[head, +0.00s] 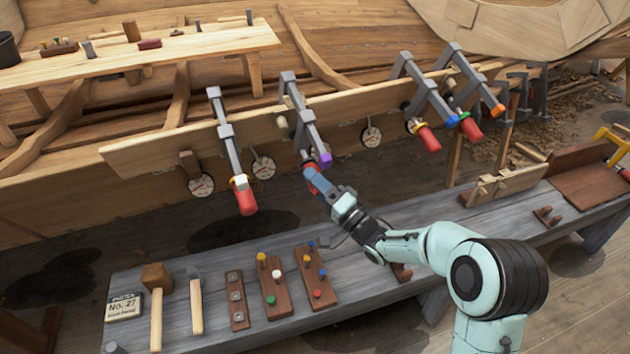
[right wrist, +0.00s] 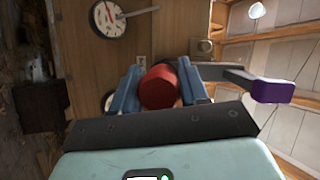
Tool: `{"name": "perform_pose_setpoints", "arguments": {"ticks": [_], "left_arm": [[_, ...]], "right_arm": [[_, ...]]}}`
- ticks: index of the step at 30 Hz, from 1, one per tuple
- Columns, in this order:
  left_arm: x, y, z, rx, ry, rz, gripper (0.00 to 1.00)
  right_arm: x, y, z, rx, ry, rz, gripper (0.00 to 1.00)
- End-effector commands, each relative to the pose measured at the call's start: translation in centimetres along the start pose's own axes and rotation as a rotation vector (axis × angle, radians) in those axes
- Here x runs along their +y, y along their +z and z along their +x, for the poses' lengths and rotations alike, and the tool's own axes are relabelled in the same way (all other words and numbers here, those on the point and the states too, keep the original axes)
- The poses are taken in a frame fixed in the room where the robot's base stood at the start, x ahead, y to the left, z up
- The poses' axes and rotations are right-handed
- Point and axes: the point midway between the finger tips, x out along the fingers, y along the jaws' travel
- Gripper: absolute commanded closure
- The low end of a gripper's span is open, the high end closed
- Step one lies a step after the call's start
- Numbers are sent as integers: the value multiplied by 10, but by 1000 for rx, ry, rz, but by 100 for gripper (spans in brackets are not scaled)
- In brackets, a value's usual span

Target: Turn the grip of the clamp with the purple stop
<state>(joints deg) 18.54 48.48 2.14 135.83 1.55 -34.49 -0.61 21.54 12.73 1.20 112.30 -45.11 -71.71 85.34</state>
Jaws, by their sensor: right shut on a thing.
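The clamp with the purple stop (head: 325,160) hangs on the plank edge in the middle of the head view. Its grey bar slopes down to the stop. My right gripper (head: 309,174) is at its lower end, shut on the red grip (head: 315,180). In the right wrist view the red grip (right wrist: 159,88) sits between the two blue fingers of my right gripper (right wrist: 160,92). The purple stop (right wrist: 272,91) sticks out to the right of the fingers there. My left gripper is not in view.
Clamps with blue (head: 452,121) and orange (head: 498,110) stops are to the right. Round dials (head: 263,167) line the plank (head: 160,150). A grey bench (head: 220,255) with tools stands below.

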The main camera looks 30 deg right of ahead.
Motion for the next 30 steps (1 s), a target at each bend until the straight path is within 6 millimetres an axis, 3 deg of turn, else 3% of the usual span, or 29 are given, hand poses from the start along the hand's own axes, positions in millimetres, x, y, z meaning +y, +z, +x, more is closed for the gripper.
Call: {"name": "perform_pose_setpoints", "arguments": {"ticks": [10, 27, 28, 30], "left_arm": [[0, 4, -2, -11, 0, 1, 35], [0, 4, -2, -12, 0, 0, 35], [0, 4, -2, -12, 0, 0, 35], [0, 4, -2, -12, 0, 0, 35]], "right_arm": [[3, 1, -2, -1, -49, 141, 87], [3, 1, -2, 0, -59, 166, 87], [3, 1, -2, 0, -59, 166, 50], [3, 1, -1, 0, -60, 166, 35]]}}
